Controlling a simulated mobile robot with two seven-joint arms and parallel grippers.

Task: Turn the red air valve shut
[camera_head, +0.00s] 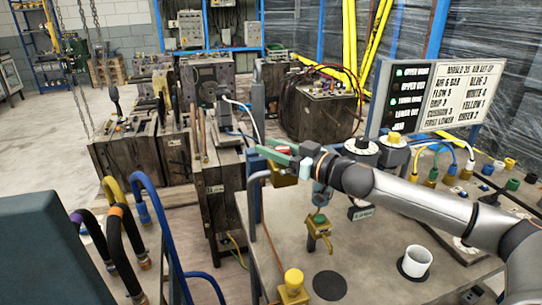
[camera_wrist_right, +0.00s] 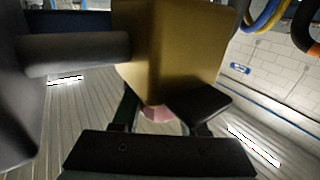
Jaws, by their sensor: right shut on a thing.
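The red air valve has a brass-yellow body (camera_head: 284,181) at the middle of the head view, beside the upright edge of the bench. In the right wrist view its square brass body (camera_wrist_right: 175,45) fills the top middle, with a grey pipe (camera_wrist_right: 75,50) entering from the left. A pinkish-red part of the valve (camera_wrist_right: 156,114) shows between dark fingers. My right gripper (camera_head: 278,154), with green fingers, reaches in from the right and is shut on the valve's red part. The fingers and the body hide most of that part, so its angle cannot be told. My left gripper is out of view.
The bench top (camera_head: 365,270) carries a green-topped brass valve (camera_head: 319,228), a yellow-knobbed one (camera_head: 293,285) and a white cup (camera_head: 416,261). Blue and black hoses (camera_head: 150,210) rise at left. A sign board (camera_head: 435,90) stands behind. Mould blocks (camera_head: 130,155) crowd the back.

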